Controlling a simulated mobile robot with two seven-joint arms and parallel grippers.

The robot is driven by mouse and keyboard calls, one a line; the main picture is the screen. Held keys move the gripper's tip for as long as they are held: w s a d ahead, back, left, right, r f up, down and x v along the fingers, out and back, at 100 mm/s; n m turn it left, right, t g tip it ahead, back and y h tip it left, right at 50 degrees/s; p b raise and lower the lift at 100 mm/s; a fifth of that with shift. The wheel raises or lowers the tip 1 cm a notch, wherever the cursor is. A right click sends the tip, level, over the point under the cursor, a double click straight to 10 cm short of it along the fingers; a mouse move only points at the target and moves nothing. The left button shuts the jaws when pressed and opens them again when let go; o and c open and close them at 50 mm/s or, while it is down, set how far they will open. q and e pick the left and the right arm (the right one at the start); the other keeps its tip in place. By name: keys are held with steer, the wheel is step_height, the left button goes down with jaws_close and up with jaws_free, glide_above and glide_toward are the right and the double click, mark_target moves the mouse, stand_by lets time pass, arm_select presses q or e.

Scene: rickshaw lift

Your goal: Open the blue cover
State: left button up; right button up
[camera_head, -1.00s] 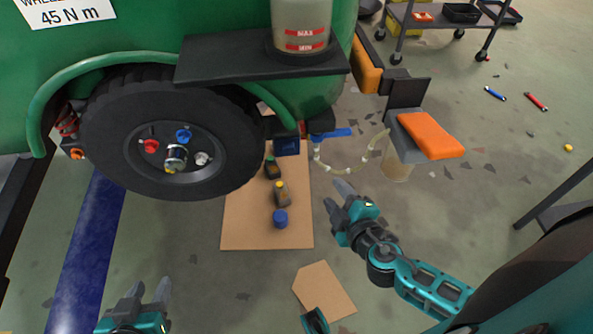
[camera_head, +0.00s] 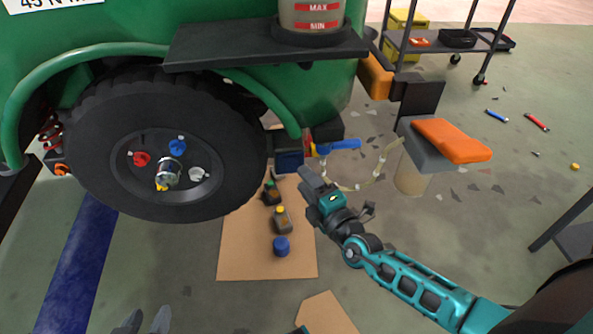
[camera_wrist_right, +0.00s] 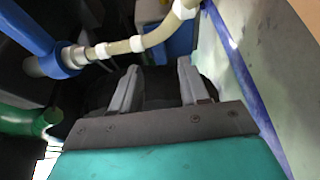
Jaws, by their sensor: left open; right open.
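A dark blue box-like part (camera_head: 289,161), which looks like the blue cover, sits low on the green vehicle, right of the wheel. Its front looks closed. My right gripper (camera_head: 308,184) is open and empty, just below and right of the blue part; contact cannot be told. Its two fingers show apart in the wrist view (camera_wrist_right: 158,84). My left gripper (camera_head: 144,322) shows only its open fingertips at the bottom edge, over the floor.
A blue lever (camera_head: 338,145) and a pale hose (camera_head: 352,188) are close to my right gripper. The wheel (camera_head: 120,150) stands left. Bottles and a blue-capped can (camera_head: 281,246) stand on cardboard (camera_head: 245,262) below. An orange-topped stool (camera_head: 450,140) is right.

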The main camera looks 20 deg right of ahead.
mark_target(293, 167)
steer(key=w, duration=0.5)
steer(key=shift+a+b, duration=0.3)
steer(key=shift+s, duration=0.1)
jaws_close()
